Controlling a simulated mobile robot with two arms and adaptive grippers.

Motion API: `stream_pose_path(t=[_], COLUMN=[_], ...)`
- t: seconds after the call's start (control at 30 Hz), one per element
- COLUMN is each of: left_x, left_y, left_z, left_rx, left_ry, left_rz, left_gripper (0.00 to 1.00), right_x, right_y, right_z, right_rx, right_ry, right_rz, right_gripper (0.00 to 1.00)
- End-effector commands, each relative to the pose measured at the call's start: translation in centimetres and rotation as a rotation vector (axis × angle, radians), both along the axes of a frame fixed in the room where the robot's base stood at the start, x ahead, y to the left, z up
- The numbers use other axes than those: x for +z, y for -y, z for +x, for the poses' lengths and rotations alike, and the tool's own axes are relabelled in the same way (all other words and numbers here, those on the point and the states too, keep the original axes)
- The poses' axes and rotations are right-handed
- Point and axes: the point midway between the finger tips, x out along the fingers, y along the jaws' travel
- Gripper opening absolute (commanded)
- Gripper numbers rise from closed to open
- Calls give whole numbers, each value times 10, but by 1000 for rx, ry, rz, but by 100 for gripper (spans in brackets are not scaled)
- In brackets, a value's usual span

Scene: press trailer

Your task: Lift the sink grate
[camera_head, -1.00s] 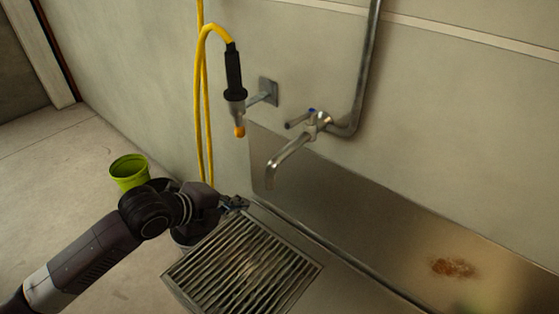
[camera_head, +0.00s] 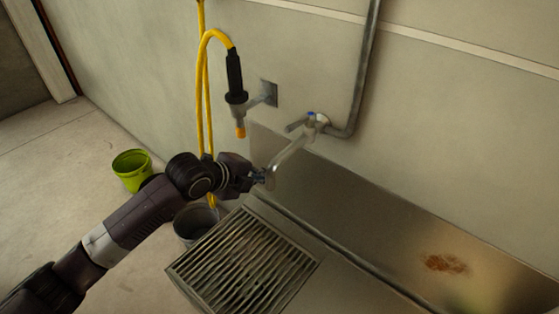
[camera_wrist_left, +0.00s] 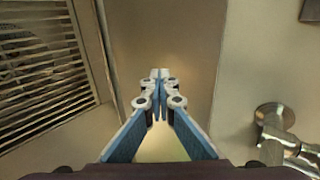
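The sink grate (camera_head: 246,262) is a slatted metal grate lying flat at the left end of the metal sink. It also shows at the upper left of the left wrist view (camera_wrist_left: 42,68). My left gripper (camera_head: 264,178) is above and beyond the grate's far edge, apart from it, close to the tap's spout end. In the left wrist view its two blue-padded fingers (camera_wrist_left: 159,75) come together at the tips, with nothing visible between them. Whether the gripper touches the spout cannot be told. My right gripper is not in view.
The metal tap (camera_head: 290,152) sticks out from the wall right by my left gripper. A yellow hose (camera_head: 205,90) with a black spray handle (camera_head: 235,78) hangs at the wall. A grey bucket (camera_head: 190,226) and a green bucket (camera_head: 132,170) stand on the floor left of the sink.

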Motion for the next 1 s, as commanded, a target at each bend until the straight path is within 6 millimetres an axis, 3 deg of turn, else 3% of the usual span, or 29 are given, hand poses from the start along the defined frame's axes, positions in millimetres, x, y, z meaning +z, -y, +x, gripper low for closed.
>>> stream_pose_path(t=[0.5,1.0], left_x=[3,4], left_y=[31,38], left_z=[39,48], left_rx=[-1,-1], left_ry=[1,0], left_rz=[0,1], left_gripper=[0,0], right_x=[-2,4], right_y=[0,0], right_z=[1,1], right_rx=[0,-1], right_ry=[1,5], right_rz=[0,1], right_gripper=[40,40])
